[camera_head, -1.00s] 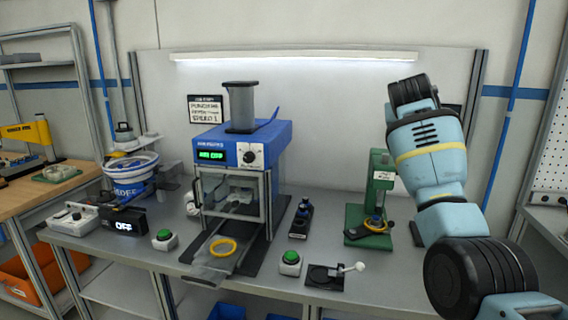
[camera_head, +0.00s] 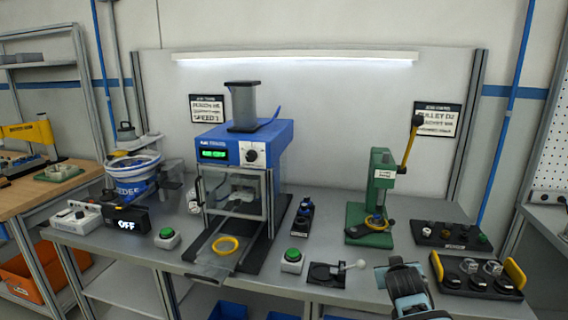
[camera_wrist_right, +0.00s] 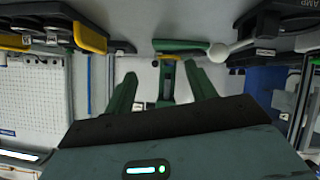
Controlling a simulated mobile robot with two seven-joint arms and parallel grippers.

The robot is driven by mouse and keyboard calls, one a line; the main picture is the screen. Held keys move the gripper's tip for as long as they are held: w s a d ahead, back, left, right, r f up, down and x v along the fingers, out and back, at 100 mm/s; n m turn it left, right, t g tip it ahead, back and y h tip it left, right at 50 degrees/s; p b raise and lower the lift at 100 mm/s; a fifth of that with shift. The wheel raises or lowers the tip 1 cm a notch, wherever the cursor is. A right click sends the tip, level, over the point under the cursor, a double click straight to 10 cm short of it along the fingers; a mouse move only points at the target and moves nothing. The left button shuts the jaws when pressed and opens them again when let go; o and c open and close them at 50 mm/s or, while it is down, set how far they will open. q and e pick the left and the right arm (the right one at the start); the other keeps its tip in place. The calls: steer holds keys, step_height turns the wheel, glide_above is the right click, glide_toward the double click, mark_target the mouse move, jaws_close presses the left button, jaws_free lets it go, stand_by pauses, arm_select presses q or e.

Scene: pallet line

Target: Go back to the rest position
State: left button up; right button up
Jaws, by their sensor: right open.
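My right gripper (camera_wrist_right: 160,72) is open in the right wrist view, with its two green fingers apart and nothing between them. The green press (camera_wrist_right: 167,85) shows beyond the fingers, apart from them. In the head view, part of my right arm (camera_head: 408,292) is low at the bottom edge, in front of the bench. I cannot make out its fingers there. My left gripper is not in view.
The bench holds a blue machine (camera_head: 244,145) with a yellow ring (camera_head: 225,246) at its front, the green press (camera_head: 382,180) with a raised yellow lever, and a black tray with yellow handles (camera_head: 478,284) close right of my arm. The space above the bench is clear.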

steer(key=s+a+f+n+y, duration=0.2)
steer(key=s+a+f+y, duration=0.15)
steer(key=s+f, duration=1.65)
steer(key=s+a+f+g+y, duration=0.1)
steer(key=s+a, duration=0.2)
steer(key=s, duration=1)
steer(key=s+a+f+y, duration=0.1)
steer(key=s+a+f, duration=0.1)
steer(key=s, duration=1.1)
steer(key=shift+s+a+g, duration=0.35)
steer(key=shift+a+g, duration=0.05)
steer(key=shift+a, duration=0.15)
steer(key=shift+f, duration=0.1)
